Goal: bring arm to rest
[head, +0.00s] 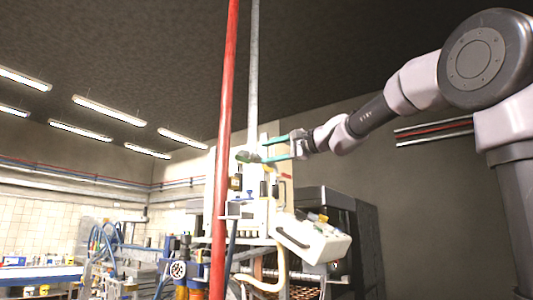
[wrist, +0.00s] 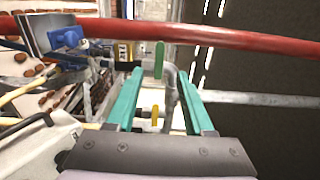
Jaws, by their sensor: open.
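My gripper (head: 272,148) is at the end of my outstretched arm, which reaches in from the right in the head view. Its two teal fingers are apart, and it also shows in the wrist view (wrist: 160,90). In the wrist view a grey pipe (wrist: 171,85) with a green valve handle (wrist: 159,60) and a yellow handle (wrist: 154,116) lies beyond and between the fingers. I cannot tell whether a finger touches the pipe. I see nothing held.
A red pipe (head: 225,130) stands upright just left of the gripper, and a grey vertical pipe (head: 253,60) is behind it. A white machine (head: 315,240) stands below. A dark cabinet (head: 365,235) is at its right. Open air lies under my arm at the right.

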